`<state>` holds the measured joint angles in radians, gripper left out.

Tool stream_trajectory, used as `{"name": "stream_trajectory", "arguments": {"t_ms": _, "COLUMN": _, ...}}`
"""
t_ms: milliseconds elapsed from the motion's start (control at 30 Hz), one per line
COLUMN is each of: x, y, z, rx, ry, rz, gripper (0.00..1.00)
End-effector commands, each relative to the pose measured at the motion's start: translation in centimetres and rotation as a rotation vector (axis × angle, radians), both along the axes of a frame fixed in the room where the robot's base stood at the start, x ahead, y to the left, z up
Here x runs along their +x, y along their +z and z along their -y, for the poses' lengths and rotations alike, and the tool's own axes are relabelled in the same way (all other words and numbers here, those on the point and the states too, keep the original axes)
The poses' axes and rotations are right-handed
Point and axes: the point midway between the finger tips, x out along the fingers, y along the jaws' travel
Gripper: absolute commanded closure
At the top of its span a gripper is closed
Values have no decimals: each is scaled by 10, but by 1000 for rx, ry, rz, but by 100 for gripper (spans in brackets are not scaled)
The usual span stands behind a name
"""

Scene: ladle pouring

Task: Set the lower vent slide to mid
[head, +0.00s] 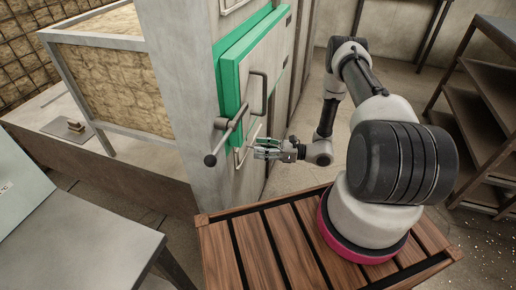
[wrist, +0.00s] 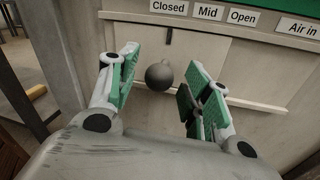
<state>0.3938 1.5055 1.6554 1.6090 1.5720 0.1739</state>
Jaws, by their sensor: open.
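In the wrist view, the vent slide shows as a pale panel (wrist: 225,55) with a round dark knob (wrist: 159,76). The "Open" label (wrist: 242,17) is further right. My gripper (wrist: 163,64) is open, with green-padded fingers on either side of the knob and a gap visible on each side. In the head view, my gripper (head: 266,149) is by the front of the grey cabinet, below the green-framed door; the knob cannot be made out there.
An "Air in" label (wrist: 303,28) is at the right. A slatted wooden platform (head: 250,250) lies below; a metal table (head: 80,240) stands at left.

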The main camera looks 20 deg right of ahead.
Motion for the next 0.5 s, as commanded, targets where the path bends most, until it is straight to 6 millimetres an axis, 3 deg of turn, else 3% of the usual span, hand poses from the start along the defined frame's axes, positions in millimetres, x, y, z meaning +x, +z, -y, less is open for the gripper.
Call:
{"name": "stream_trajectory", "arguments": {"t_ms": 133, "x": 5, "y": 0, "z": -11, "rx": 0, "ry": 1, "rz": 0, "gripper": 51}}
{"name": "stream_trajectory", "arguments": {"t_ms": 400, "x": 6, "y": 0, "z": -13, "rx": 0, "ry": 0, "rz": 0, "gripper": 51}}
{"name": "stream_trajectory", "arguments": {"t_ms": 500, "x": 6, "y": 0, "z": -13, "rx": 0, "ry": 0, "rz": 0, "gripper": 67}}
